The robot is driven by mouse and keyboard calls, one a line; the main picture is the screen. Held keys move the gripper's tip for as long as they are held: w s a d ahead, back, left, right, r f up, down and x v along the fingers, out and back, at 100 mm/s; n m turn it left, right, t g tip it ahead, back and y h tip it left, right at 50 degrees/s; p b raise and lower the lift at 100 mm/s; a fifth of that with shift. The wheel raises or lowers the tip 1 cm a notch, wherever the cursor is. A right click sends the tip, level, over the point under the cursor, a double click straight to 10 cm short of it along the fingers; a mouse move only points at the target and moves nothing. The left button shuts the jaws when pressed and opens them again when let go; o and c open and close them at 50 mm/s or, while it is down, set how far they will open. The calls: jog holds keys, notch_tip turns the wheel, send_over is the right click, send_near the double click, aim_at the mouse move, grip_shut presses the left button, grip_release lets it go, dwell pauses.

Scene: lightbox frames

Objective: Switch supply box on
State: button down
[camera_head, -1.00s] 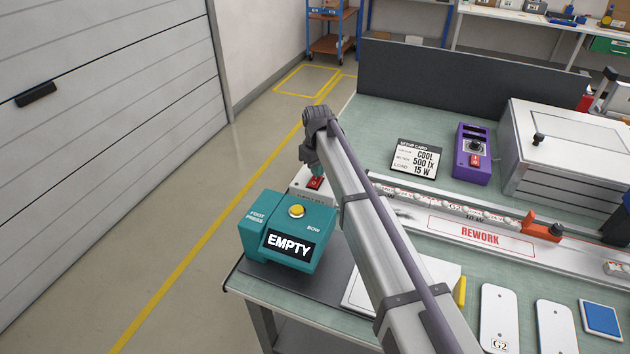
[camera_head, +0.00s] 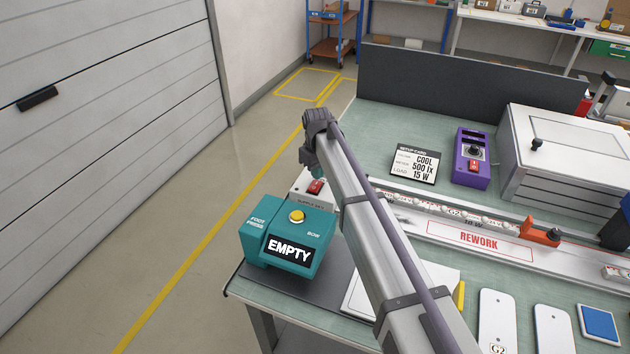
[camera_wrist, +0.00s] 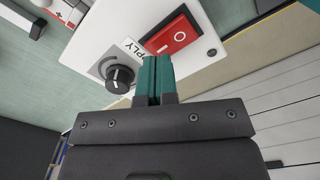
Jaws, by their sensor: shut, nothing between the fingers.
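The supply box (camera_head: 308,202) is a light grey box behind the teal box, with a red rocker switch (camera_head: 316,187) on top. In the wrist view the supply box panel (camera_wrist: 105,42) carries the red rocker switch (camera_wrist: 172,38), marked O and I, a black knob (camera_wrist: 119,78) and a partly hidden label ending in "PLY". My gripper (camera_head: 317,173) is over the box, just behind the switch in the head view. In the wrist view its teal fingers (camera_wrist: 156,62) are together and empty, their tips near the switch's lower edge. I cannot tell which half is pressed.
The teal box (camera_head: 287,237) with a yellow button and an "EMPTY" display stands in front of the supply box. A purple box (camera_head: 472,157) with a knob and red switch, a setup card (camera_head: 415,165) and a large white box (camera_head: 560,150) stand right of my arm.

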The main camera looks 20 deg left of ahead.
aim_at(317, 182)
notch_tip(317, 182, up, 5)
jog(key=p, duration=0.4)
jog(key=shift+r, duration=0.1)
jog(key=s+d+m, duration=0.3)
jog(key=s+d, duration=0.5)
jog(key=d, duration=0.6)
jog(key=s+d+m, duration=0.4)
jog(key=s+d, duration=0.4)
jog(key=d, duration=0.7)
jog(key=s+d+m, duration=0.4)
jog(key=s+d, duration=0.5)
jog(key=d, duration=0.5)
jog(key=shift+d, duration=0.2)
jog(key=shift+w, duration=0.1)
